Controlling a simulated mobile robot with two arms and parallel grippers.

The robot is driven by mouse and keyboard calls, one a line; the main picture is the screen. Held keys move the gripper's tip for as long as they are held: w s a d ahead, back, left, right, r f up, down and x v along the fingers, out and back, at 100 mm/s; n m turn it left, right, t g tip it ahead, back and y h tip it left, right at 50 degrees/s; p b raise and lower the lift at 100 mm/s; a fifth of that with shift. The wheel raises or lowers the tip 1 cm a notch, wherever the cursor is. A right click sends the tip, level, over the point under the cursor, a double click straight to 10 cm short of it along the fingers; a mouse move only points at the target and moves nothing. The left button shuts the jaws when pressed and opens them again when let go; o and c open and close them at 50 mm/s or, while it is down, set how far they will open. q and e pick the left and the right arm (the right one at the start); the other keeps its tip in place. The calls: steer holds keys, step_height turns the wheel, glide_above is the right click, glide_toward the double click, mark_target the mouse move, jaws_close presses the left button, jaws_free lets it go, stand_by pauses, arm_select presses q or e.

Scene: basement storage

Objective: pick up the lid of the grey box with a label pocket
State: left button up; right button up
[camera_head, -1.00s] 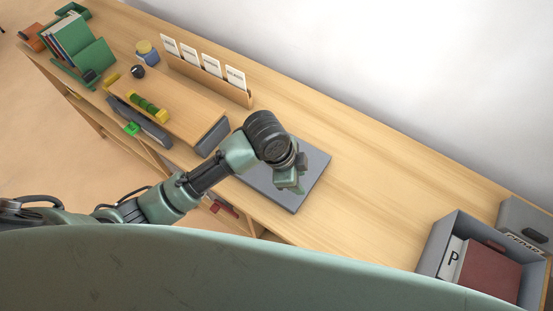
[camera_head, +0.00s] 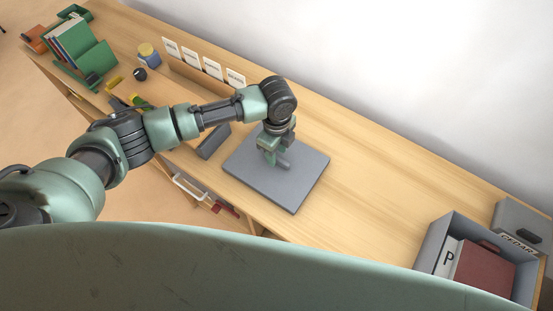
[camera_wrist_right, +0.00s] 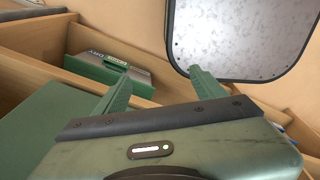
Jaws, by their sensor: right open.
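A grey box (camera_head: 509,213) with a dark handle on its top and a label reading CEDAR stands at the far right in the head view; its top looks closed. An open grey box (camera_head: 435,243) in front of it holds a card marked P and a dark red item. My left gripper (camera_head: 277,163) points down over a flat grey board (camera_head: 302,180), far left of both boxes. I cannot tell its finger gap or whether it touches the board. My right gripper (camera_wrist_right: 162,92) is open and empty in the right wrist view, away from both boxes.
A card rack (camera_head: 190,72), a blue-and-yellow jar (camera_head: 148,54) and green book holders (camera_head: 95,60) stand at the left. The bench between board and boxes is clear. The right wrist view shows a labelled green-grey case (camera_wrist_right: 105,70) among wooden partitions and a black-rimmed panel (camera_wrist_right: 240,35).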

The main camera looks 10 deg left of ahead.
arm_select(q)
steer(key=shift+f, duration=1.3)
jaws_close()
steer(key=shift+r, duration=0.1)
